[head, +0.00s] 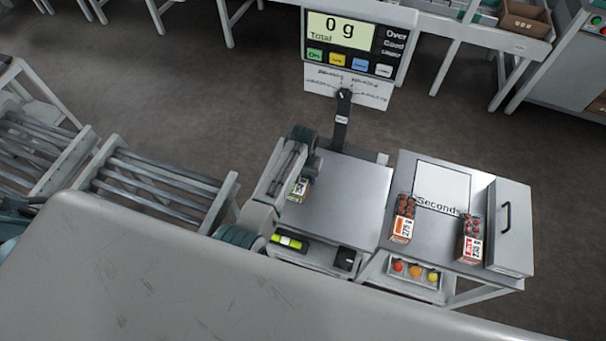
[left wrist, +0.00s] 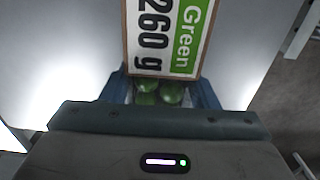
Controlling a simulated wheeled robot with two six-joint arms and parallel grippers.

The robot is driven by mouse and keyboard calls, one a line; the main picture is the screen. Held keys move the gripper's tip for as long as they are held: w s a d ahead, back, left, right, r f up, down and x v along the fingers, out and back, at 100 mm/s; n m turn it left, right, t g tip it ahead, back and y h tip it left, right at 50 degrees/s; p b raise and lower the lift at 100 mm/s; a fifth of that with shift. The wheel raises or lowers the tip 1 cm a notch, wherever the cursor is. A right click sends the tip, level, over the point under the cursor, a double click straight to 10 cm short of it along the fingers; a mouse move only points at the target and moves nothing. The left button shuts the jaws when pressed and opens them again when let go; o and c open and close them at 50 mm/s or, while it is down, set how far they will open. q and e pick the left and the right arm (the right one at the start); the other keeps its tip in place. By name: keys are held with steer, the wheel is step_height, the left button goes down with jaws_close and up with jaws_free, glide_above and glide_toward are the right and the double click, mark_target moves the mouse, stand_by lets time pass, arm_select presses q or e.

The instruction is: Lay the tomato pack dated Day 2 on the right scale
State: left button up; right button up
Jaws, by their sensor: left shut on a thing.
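My left gripper (head: 301,178) is shut on a tomato pack (head: 298,189) with a green and white label. In the left wrist view the pack's label (left wrist: 165,38) reads "Green" and "260 g", and green tomatoes show between the fingers (left wrist: 162,90). No Day date is readable on any pack. The pack is over the left part of the scale's grey plate (head: 345,205); I cannot tell whether it touches. The scale's display (head: 350,28) reads 0 g. My right gripper is not in view.
A side table right of the scale carries an orange-labelled pack (head: 403,220), a red-labelled pack (head: 470,240), a "Seconds" panel (head: 445,180) and a grey box with a handle (head: 510,228). A dark post (head: 342,120) stands behind the plate. The plate's right part is clear.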

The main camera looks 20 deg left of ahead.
arm_select(q)
steer(key=shift+f, duration=0.2)
steer(key=o, duration=1.2)
steer(key=shift+o, duration=0.2)
step_height(320, 180, up, 10)
steer(key=shift+f+b, duration=0.1)
steer(key=shift+b, duration=0.6)
steer(key=shift+r, duration=0.5)
